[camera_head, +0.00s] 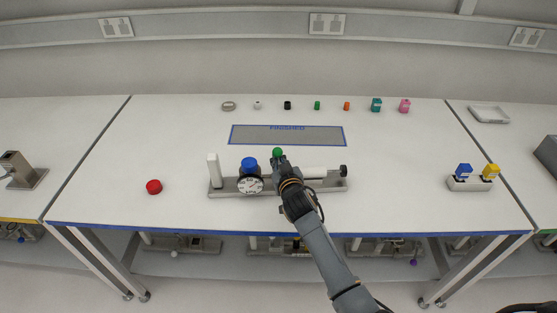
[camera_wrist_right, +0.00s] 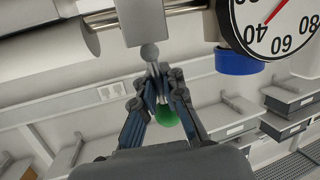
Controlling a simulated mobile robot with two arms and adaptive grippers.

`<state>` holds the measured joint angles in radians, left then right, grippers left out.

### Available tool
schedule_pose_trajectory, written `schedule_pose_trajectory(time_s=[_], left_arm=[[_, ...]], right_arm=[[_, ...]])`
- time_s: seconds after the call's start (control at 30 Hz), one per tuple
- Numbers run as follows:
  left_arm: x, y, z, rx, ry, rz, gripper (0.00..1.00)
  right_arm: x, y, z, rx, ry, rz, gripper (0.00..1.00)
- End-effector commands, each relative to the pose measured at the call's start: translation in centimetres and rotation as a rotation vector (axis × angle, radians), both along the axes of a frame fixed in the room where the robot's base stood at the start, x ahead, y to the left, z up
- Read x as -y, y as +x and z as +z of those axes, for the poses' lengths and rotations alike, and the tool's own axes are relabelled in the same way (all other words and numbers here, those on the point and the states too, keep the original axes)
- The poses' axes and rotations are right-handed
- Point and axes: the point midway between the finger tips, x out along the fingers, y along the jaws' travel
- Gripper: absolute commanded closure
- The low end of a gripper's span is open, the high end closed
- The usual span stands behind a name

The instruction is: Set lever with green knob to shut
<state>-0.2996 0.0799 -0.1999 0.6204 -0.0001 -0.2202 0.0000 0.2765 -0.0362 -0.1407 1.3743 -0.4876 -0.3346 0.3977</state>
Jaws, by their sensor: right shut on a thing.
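The lever's green knob (camera_head: 277,152) stands on top of the grey vacuum assembly in the middle of the table. My right gripper (camera_head: 279,161) reaches it from the front in the head view. In the right wrist view, the fingers of my right gripper (camera_wrist_right: 160,100) are closed around the lever's thin metal stem, with the green knob (camera_wrist_right: 166,117) between and just beyond them. The lever's valve block and a round gauge (camera_wrist_right: 275,22) with a blue cap (camera_wrist_right: 237,62) are close by. The gauge (camera_head: 250,184) also shows in the head view. My left gripper is not in view.
A red knob (camera_head: 153,187) lies left of the assembly's base plate (camera_head: 334,186). A row of small caps, a grey marked mat (camera_head: 287,135) and a holder with blue and yellow pieces (camera_head: 470,184) are on the table. The front left and right of the tabletop are clear.

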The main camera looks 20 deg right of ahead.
Motion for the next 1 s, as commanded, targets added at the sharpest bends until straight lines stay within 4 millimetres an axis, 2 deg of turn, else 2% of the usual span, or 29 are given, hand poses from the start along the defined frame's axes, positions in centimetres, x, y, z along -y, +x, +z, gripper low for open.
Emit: schedule_pose_trajectory(time_s=[0.1,0.2,0.27,0.67,0.87,1.0], left_arm=[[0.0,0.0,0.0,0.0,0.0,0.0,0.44],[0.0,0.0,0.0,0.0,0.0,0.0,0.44],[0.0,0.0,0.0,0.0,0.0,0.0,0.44],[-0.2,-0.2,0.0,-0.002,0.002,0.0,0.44],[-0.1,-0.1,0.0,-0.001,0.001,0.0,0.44],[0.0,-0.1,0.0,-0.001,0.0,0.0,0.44]], right_arm=[[-0.1,0.0,0.1,0.003,0.0,0.001,1.0],[-0.1,0.0,0.1,0.003,0.0,0.001,0.77],[-0.1,0.0,0.1,0.003,0.001,0.001,0.68],[0.0,-0.6,0.1,0.001,0.001,0.0,0.68],[-0.1,-3.4,0.7,0.0,0.002,0.001,0.68],[-0.1,-6.2,1.3,0.001,0.002,0.001,0.68]])
